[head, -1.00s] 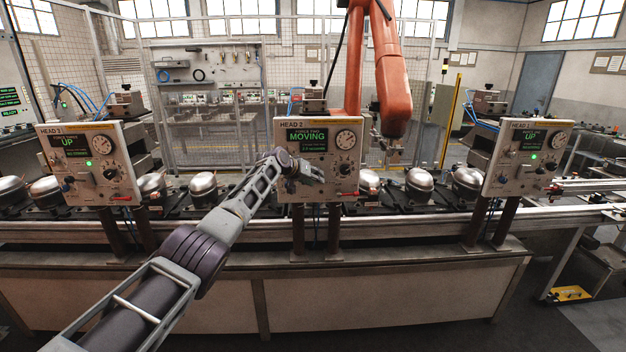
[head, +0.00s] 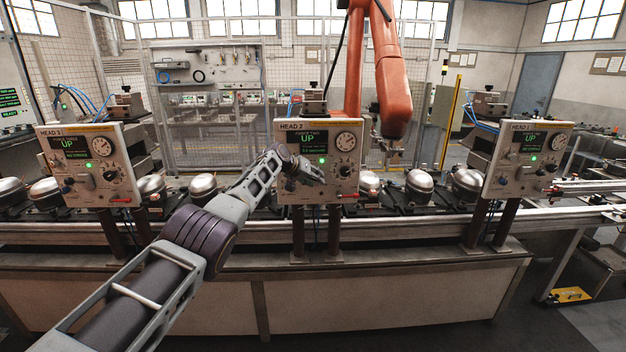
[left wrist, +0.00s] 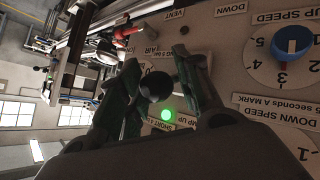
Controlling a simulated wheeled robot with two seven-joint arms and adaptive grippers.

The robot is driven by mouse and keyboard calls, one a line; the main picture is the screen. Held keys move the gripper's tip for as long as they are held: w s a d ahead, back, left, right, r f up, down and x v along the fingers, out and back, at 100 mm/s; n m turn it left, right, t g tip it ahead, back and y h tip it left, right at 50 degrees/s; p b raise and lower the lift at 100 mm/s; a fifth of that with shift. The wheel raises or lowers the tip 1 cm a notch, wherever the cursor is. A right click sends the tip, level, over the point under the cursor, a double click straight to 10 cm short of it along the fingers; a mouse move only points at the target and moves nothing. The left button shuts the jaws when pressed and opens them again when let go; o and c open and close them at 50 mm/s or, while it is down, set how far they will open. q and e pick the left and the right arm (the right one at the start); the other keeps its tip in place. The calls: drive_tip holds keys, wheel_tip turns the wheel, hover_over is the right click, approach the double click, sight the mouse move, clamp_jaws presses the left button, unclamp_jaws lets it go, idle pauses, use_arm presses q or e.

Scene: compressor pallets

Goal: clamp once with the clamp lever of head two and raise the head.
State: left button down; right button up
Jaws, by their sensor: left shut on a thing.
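The head two panel (head: 290,133) stands in the middle of the head view, with a display reading UP and a lit green lamp (head: 322,160). My left gripper (head: 308,174) is in front of the panel's lower left part. In the left wrist view, my left gripper (left wrist: 157,85) is shut with its fingers on either side of a black ball knob (left wrist: 156,86), which looks like the clamp lever's end. The green lamp also shows in the left wrist view (left wrist: 166,115). The lever's shaft is hidden. My right gripper is in neither view.
A head panel (head: 105,190) stands at the left and another (head: 500,185) at the right, both reading UP. Silver compressors (head: 419,181) sit on the conveyor line. An orange robot arm (head: 392,75) hangs behind head two. A red-handled valve (left wrist: 128,32) is near my left gripper.

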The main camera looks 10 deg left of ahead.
use_arm(q)
drive_tip(key=shift+d+r, duration=0.3)
drive_tip(key=shift+d, duration=0.1)
drive_tip(key=c, duration=1.3)
unclamp_jaws()
drive_tip(key=shift+o, duration=0.8)
drive_tip(key=shift+d, duration=0.15)
drive_tip(key=shift+a+f, duration=0.25)
drive_tip(key=shift+a, duration=0.05)
drive_tip(key=shift+s+a+r, duration=0.25)
drive_tip(key=shift+a+r, duration=0.15)
drive_tip(key=shift+s+r, duration=0.1)
drive_tip(key=v, duration=1)
drive_tip(key=shift+s+r, duration=0.2)
drive_tip(key=shift+s, duration=0.1)
